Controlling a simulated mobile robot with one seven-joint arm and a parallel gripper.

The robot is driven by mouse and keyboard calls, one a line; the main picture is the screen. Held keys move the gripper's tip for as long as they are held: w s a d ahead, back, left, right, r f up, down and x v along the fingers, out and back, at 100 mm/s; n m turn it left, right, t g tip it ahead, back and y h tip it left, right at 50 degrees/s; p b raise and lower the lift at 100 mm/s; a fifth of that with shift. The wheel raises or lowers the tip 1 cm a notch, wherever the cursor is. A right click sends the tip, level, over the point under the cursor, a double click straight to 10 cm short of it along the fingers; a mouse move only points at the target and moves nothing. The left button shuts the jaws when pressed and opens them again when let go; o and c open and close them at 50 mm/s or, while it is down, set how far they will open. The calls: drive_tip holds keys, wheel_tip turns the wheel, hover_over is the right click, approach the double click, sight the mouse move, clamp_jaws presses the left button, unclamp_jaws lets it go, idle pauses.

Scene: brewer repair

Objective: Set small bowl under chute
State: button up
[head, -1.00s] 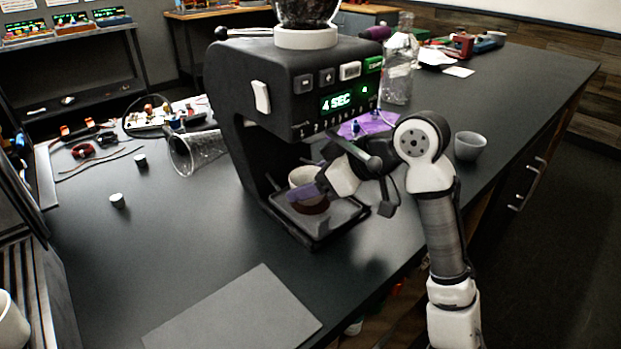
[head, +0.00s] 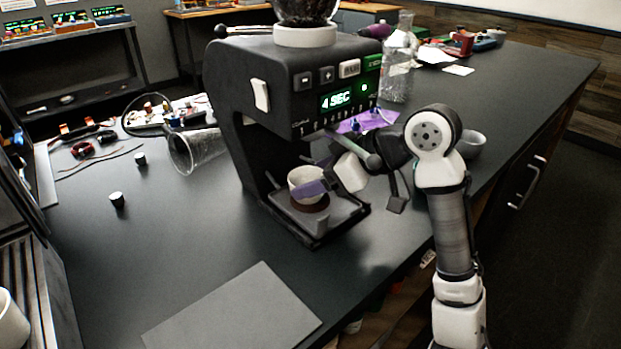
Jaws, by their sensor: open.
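The small white bowl (head: 301,178) sits upright in the brewer's bay, on a round brown piece (head: 309,207) over the drip tray (head: 340,212). It is below the front head of the black brewer (head: 262,85); the chute itself is hard to make out. My gripper (head: 316,175) reaches into the bay from the right.
A second pale bowl (head: 472,144) stands on the counter right of my arm, partly covered by it. A clear bottle (head: 397,75) stands behind the brewer. A grey mat (head: 235,312) and clear counter are in front.

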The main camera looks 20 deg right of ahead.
drive_tip(key=v, duration=1)
drive_tip(key=shift+d, duration=0.1)
idle(2.1)
